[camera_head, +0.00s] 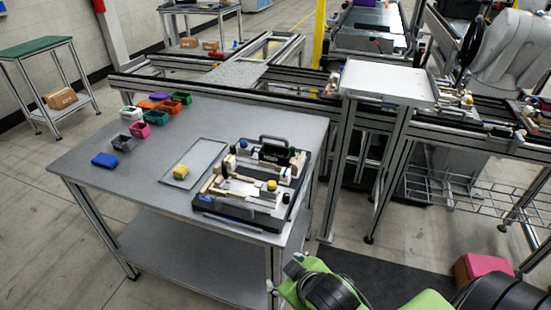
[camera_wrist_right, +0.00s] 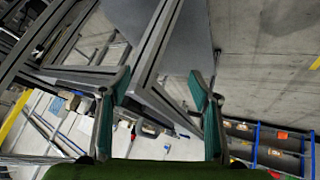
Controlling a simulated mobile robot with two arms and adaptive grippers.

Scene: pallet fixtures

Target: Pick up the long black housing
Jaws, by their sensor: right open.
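A pallet fixture (camera_head: 240,208) stands on the grey table's right part, with beige and white holders, a yellow round part and a black carrying handle. A long black part (camera_head: 275,153) lies across its back, below the handle; it looks like the long black housing. My right gripper (camera_head: 283,276) is at the bottom of the head view, in front of the table's front right corner and apart from the fixture. In the wrist view its two teal fingers (camera_wrist_right: 160,88) are spread with nothing between them. The housing cannot be made out there. My left gripper is out of view.
A white-topped stand (camera_head: 388,82) is right of the table. The table's front left is clear.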

